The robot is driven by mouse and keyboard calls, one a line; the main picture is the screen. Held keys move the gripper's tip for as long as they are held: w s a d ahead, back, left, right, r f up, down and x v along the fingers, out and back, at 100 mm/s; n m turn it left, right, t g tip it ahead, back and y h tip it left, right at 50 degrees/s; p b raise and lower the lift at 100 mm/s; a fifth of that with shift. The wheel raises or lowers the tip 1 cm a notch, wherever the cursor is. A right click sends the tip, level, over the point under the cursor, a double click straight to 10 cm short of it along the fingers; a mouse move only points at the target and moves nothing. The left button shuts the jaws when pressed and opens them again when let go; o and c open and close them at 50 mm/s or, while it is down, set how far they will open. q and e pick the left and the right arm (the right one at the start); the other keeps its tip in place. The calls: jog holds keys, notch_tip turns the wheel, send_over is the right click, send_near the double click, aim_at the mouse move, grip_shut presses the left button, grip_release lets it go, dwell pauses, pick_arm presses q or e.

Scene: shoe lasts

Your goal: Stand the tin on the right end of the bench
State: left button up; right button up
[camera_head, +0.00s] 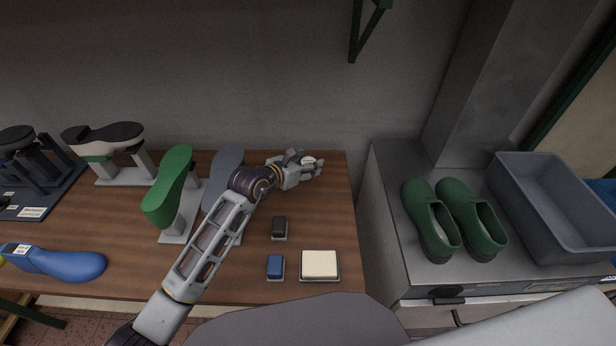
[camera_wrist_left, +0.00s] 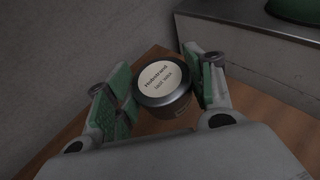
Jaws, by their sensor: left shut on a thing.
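The tin (camera_wrist_left: 163,82) is round and dark with a cream lid that reads "Hobstrand last wax". My left gripper (camera_wrist_left: 158,88) is shut on it, with a green-padded finger on either side and the lid facing the wrist camera. In the head view the left gripper (camera_head: 306,166) is at the back right corner of the wooden bench (camera_head: 325,215), and the tin's pale lid (camera_head: 308,160) shows between the fingers. I cannot tell whether the tin's base touches the bench. My right gripper is not in view.
A dark block (camera_head: 279,227), a blue block (camera_head: 275,266) and a cream pad (camera_head: 319,264) lie near the bench's right end. Green and grey lasts stand left of them. Across a gap, a grey cabinet holds green clogs (camera_head: 433,222) and a grey bin (camera_head: 555,205).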

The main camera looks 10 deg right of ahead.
pick_arm(q)
jog(key=shift+f, duration=3.1)
jog(key=shift+f, duration=0.1)
jog(key=shift+f, duration=1.8)
jog(key=shift+f, duration=0.1)
jog(key=o, duration=1.1)
jog(key=shift+v, duration=6.05)
